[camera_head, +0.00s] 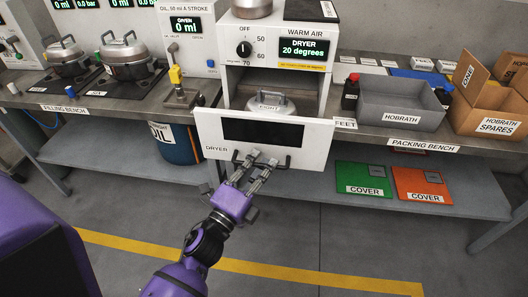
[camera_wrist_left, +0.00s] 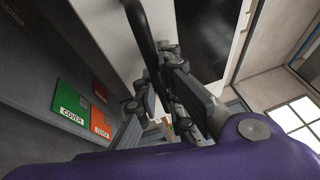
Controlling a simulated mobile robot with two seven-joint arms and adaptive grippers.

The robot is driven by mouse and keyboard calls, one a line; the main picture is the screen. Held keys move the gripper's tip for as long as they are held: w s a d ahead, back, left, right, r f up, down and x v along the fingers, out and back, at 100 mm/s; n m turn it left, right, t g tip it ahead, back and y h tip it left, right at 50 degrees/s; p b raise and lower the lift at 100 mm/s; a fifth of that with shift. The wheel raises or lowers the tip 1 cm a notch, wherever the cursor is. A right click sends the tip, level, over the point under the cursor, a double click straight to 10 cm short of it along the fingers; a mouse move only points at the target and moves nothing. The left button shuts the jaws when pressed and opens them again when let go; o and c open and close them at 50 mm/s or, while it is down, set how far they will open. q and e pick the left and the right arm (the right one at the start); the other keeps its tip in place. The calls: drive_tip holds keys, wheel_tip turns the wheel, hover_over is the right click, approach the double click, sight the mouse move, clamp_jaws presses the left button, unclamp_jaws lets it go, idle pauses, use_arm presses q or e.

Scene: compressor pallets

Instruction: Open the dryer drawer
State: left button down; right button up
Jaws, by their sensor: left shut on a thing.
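The dryer (camera_head: 279,49) stands at the back middle of the bench, with a green display reading 20 degrees. Its white drawer (camera_head: 312,137), with a dark window, is pulled out toward me. A lidded metal pot marked EIGHT (camera_head: 271,102) sits inside, behind the drawer front. My left gripper (camera_head: 255,165) is shut on the black drawer handle (camera_head: 281,163) at the lower edge of the front. The left wrist view shows the dark handle bar (camera_wrist_left: 146,45) between the fingers (camera_wrist_left: 168,88). My right gripper is in neither view.
A grey tray (camera_head: 402,111) and cardboard boxes (camera_head: 490,106) stand on the packing bench at right. Green (camera_head: 364,177) and orange (camera_head: 421,184) covers lie on the lower shelf. A blue oil drum (camera_head: 178,145) is under the bench at left. The floor in front is clear.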

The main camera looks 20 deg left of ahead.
use_arm(q)
drive_tip(key=s, duration=0.2)
drive_tip(key=s+d, duration=0.1)
drive_tip(key=s, duration=0.1)
drive_tip(key=shift+s+f, duration=0.1)
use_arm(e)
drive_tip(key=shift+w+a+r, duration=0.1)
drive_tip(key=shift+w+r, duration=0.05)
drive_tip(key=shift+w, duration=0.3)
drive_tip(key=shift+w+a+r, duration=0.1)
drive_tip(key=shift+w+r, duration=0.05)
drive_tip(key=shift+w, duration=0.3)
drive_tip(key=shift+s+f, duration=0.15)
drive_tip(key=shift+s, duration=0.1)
use_arm(q)
drive_tip(key=c, duration=1.9)
unclamp_jaws()
drive_tip(key=shift+o, duration=0.2)
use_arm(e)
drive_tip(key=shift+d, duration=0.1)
use_arm(q)
drive_tip(key=v, duration=1.2)
